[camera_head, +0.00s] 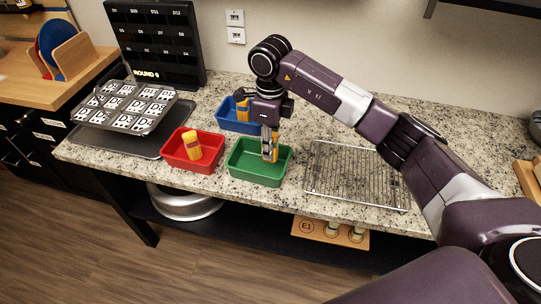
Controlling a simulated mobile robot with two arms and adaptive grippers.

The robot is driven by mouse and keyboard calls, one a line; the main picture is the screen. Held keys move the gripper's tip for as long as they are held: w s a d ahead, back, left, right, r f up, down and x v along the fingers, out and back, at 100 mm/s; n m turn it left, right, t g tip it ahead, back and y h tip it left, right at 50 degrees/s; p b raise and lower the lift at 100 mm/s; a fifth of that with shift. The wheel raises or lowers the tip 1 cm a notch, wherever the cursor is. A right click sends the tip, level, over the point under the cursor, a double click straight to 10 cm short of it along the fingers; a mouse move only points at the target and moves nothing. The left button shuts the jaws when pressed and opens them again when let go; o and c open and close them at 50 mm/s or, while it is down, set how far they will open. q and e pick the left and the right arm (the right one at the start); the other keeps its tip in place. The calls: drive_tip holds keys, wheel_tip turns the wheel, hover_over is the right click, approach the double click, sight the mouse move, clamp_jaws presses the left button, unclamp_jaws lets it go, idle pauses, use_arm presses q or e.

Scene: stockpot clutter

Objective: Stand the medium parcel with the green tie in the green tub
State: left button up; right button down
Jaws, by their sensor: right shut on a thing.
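The green tub (243,175) stands on the speckled counter, between the red tub and the wire rack. My right gripper (270,152) points down over the right part of the green tub. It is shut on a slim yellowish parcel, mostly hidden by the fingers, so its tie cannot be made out. The parcel looks upright, with its lower end at or inside the tub; whether it touches the floor I cannot tell. My left gripper is not in view.
A red tub (176,162) holds a yellow parcel (192,145). A blue tub (228,124) behind holds another yellow parcel (243,110). A wire rack (355,175) lies empty at right. A tray of labelled tiles (126,103) stands at left.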

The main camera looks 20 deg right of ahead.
wheel_tip(320, 180, down, 5)
drive_tip(key=shift+f+p, duration=0.1)
drive_tip(key=shift+p, duration=0.4)
drive_tip(key=shift+f, duration=0.1)
drive_tip(key=shift+f, duration=0.15)
drive_tip(key=c, duration=1.6)
unclamp_jaws()
drive_tip(key=shift+r, duration=0.2)
